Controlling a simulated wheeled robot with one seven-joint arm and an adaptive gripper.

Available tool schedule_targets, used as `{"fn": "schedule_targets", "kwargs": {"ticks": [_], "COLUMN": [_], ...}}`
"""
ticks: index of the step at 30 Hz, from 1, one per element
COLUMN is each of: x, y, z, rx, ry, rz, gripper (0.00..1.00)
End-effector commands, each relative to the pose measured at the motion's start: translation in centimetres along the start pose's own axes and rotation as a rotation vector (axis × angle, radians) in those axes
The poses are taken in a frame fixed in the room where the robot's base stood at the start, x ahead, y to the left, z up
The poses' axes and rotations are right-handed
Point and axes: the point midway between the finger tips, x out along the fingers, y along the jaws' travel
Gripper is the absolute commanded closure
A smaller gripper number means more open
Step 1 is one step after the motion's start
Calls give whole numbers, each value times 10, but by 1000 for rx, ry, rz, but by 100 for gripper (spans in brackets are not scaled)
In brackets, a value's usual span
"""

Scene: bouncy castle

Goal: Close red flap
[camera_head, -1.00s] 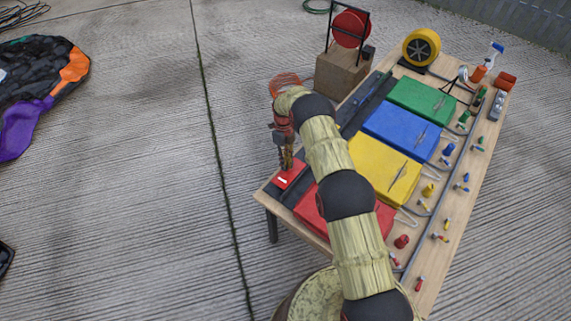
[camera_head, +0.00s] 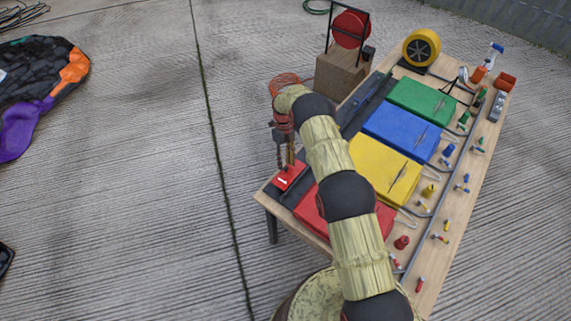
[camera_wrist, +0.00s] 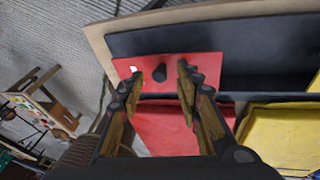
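The red flap (camera_head: 284,180) is a small flat red panel with a white mark, at the near left end of a long dark strip on the table. In the wrist view the red flap (camera_wrist: 205,66) lies across the dark strip and has a black knob (camera_wrist: 159,73) standing on it. My gripper (camera_head: 286,166) is over the flap, pointing down. In the wrist view my gripper (camera_wrist: 161,80) is open, with the knob showing between its fingertips. I cannot tell whether the fingers touch the knob. The flap's exact tilt is not clear.
A red panel (camera_head: 309,210), partly hidden behind my arm, a yellow panel (camera_head: 375,165), a blue one (camera_head: 400,128) and a green one (camera_head: 422,100) line the wooden table. Several small coloured fittings lie along its right side. A wooden block (camera_head: 341,75) stands at the back.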

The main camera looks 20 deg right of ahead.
Motion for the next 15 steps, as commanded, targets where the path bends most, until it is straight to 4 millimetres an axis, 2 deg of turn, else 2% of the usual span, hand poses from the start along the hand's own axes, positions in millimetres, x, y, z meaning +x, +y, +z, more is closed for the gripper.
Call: {"fn": "schedule_targets", "kwargs": {"ticks": [9, 15], "x": [-64, -94], "y": [-1, -1], "z": [1, 1], "rx": [0, 0], "ry": [-3, -1], "rz": [-2, -1], "gripper": [66, 66]}}
